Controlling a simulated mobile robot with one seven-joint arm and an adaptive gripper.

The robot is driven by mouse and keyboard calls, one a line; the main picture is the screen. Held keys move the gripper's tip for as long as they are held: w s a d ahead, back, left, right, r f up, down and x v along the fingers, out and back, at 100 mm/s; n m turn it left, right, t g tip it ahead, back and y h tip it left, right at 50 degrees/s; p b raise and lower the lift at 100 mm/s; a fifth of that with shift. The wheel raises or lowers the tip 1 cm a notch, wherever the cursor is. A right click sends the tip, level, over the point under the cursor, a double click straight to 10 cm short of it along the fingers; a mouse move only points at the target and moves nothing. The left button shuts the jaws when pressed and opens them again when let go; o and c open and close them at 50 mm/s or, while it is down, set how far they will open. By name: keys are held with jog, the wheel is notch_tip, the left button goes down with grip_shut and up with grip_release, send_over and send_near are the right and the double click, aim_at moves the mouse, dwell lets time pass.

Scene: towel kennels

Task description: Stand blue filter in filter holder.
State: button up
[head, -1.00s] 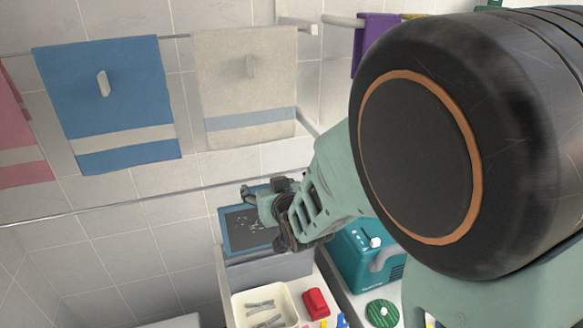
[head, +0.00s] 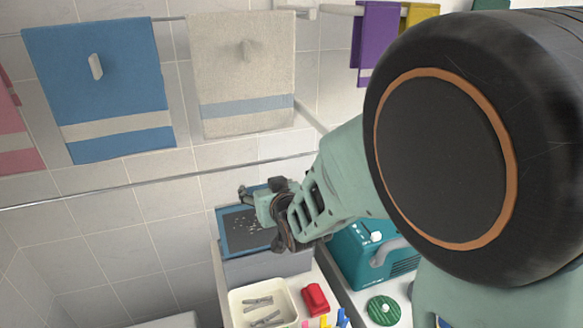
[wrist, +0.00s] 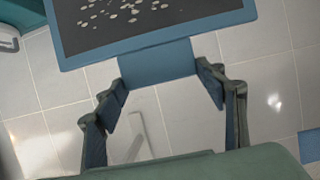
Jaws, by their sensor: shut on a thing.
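The blue filter (head: 236,243) is a blue-framed dark mesh panel with pale lint specks. It also shows at the top of the wrist view (wrist: 152,48), cut off by the picture edge. My gripper (wrist: 166,85) is shut on the filter's blue tab, with a finger at each side of it. In the head view my gripper (head: 262,205) is at the filter's upper right and hides part of it. The filter appears over a grey box (head: 265,268); I cannot tell whether they touch. I cannot identify the filter holder with certainty.
A cream tray (head: 233,310) with clothespins, a red object (head: 315,298) and small colored pieces lie in front. A teal machine (head: 365,262) and a green round object (head: 383,310) are to the right. Towels, including a blue one (head: 100,85), hang on the tiled wall behind.

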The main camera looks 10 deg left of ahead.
jog(key=shift+f, duration=0.15)
jog(key=shift+f+b, duration=0.9)
jog(key=shift+b, duration=0.25)
jog(key=shift+f+b, duration=0.5)
jog(key=shift+b, duration=0.25)
jog(key=shift+f+b, duration=0.3)
jog(key=shift+b, duration=0.25)
jog(key=o, duration=1.7)
jog(key=shift+c, duration=0.2)
jog(key=shift+r, duration=0.1)
